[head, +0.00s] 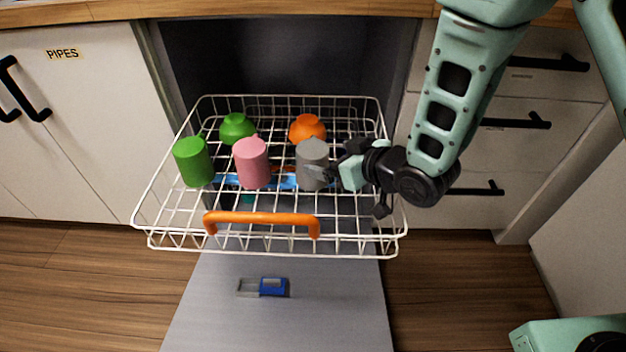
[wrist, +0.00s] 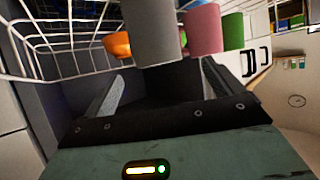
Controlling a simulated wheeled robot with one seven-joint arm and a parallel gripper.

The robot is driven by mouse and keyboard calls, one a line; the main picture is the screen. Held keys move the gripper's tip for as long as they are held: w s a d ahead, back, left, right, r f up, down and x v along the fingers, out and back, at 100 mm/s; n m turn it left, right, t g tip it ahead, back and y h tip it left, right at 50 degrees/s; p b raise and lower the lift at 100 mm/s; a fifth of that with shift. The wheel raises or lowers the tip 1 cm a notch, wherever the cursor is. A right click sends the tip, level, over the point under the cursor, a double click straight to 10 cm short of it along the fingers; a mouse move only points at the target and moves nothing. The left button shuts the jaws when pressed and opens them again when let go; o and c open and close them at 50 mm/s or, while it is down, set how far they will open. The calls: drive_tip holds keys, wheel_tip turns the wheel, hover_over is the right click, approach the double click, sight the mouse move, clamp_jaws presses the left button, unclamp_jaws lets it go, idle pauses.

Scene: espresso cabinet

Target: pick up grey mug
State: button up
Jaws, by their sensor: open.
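The grey mug (head: 312,164) stands upside down in the white wire rack, right of the pink mug (head: 251,162). My gripper (head: 331,174) reaches it from the right, with its fingertips close beside the mug. In the wrist view the grey mug (wrist: 152,32) is large and just ahead of my gripper (wrist: 160,82), whose two fingers are spread on either side of its line. I cannot tell whether a finger touches the mug.
The white rack (head: 170,240) has an orange handle (head: 262,219) and sits over the open dishwasher door (head: 220,325). A green mug (head: 193,161), a green bowl (head: 237,128) and an orange bowl (head: 307,128) stand in it. Drawers with black handles (head: 515,121) are at the right.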

sight(311, 154)
drive_tip(key=shift+w+a+f+y+b, duration=0.1)
drive_tip(key=shift+w+f+y+b, duration=0.1)
drive_tip(key=shift+f, duration=0.4)
drive_tip(key=shift+w+a+f+y+b, duration=0.1)
drive_tip(key=shift+f+y+b, duration=0.1)
drive_tip(key=shift+f, duration=0.35)
drive_tip(key=shift+t, duration=0.3)
drive_tip(key=x, duration=0.2)
drive_tip(key=b+x, duration=0.1)
drive_tip(key=x, duration=0.4)
drive_tip(key=shift+w+r+b, duration=0.2)
drive_tip(key=shift+w+b, duration=0.05)
drive_tip(key=shift+b, duration=0.15)
drive_tip(key=c, duration=1.3)
drive_tip(key=shift+r, duration=0.1)
